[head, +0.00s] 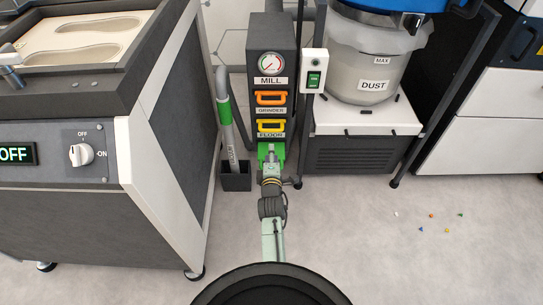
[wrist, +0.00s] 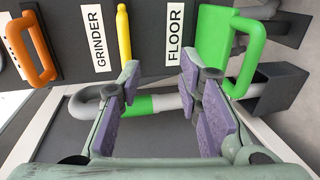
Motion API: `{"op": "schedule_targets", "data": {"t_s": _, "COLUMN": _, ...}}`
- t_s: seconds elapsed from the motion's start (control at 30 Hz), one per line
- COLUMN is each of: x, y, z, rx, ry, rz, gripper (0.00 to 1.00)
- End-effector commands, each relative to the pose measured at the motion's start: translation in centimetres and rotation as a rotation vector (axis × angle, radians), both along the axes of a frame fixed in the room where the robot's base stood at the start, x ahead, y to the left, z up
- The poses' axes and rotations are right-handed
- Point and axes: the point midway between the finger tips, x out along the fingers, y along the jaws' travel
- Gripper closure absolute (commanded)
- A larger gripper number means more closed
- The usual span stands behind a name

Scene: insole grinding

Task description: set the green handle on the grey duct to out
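The dark grey duct (head: 257,45) stands upright at the back, with orange, yellow and green handles from top to bottom. The green handle (wrist: 246,62) is a loop beside a flat green plate, at upper right in the wrist view. In the head view my gripper partly hides the green handle (head: 263,148) low on the duct. My gripper (wrist: 160,72) is open, with purple pads and nothing between them. The right finger overlaps the green plate's edge in the wrist view, with the loop to its right. I cannot tell whether they touch. My gripper (head: 270,158) points at the duct's foot.
The orange handle (head: 271,98) and yellow handle (head: 271,127) are above. A grey pipe with a green band (head: 226,113) stands left in a dark holder (head: 235,177). The dust bin (head: 375,65) stands on a white-topped unit at right. Floor at lower right is mostly clear, with several small bits.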

Motion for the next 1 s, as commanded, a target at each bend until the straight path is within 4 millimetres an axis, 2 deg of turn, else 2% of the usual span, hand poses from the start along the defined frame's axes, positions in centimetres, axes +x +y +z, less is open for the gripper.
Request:
{"op": "schedule_targets", "data": {"t_s": 0.13, "x": -0.9, "y": -0.8, "z": -1.1, "rx": -0.010, "ry": 0.004, "rz": -0.014, "gripper": 0.68}}
{"op": "schedule_targets", "data": {"t_s": 0.27, "x": -3.8, "y": -1.7, "z": -3.8, "rx": -0.026, "ry": 0.004, "rz": -0.037, "gripper": 0.68}}
{"op": "schedule_targets", "data": {"t_s": 0.4, "x": -7.0, "y": -0.9, "z": -6.4, "rx": -0.019, "ry": 0.002, "rz": -0.027, "gripper": 0.68}}
{"op": "schedule_targets", "data": {"t_s": 0.57, "x": -8.7, "y": 0.5, "z": -7.8, "rx": -0.002, "ry": 0.004, "rz": -0.004, "gripper": 0.68}}
{"op": "schedule_targets", "data": {"t_s": 0.67, "x": -8.1, "y": 0.7, "z": -8.0, "rx": 0.001, "ry": 0.001, "rz": 0.001, "gripper": 0.68}}
{"op": "schedule_targets", "data": {"t_s": 0.77, "x": -6.6, "y": 0.7, "z": -8.3, "rx": 0.000, "ry": 0.000, "rz": 0.001, "gripper": 0.68}}
{"op": "schedule_targets", "data": {"t_s": 1.0, "x": -2.0, "y": 0.6, "z": -9.5, "rx": 0.000, "ry": 0.001, "rz": -0.001, "gripper": 0.68}}
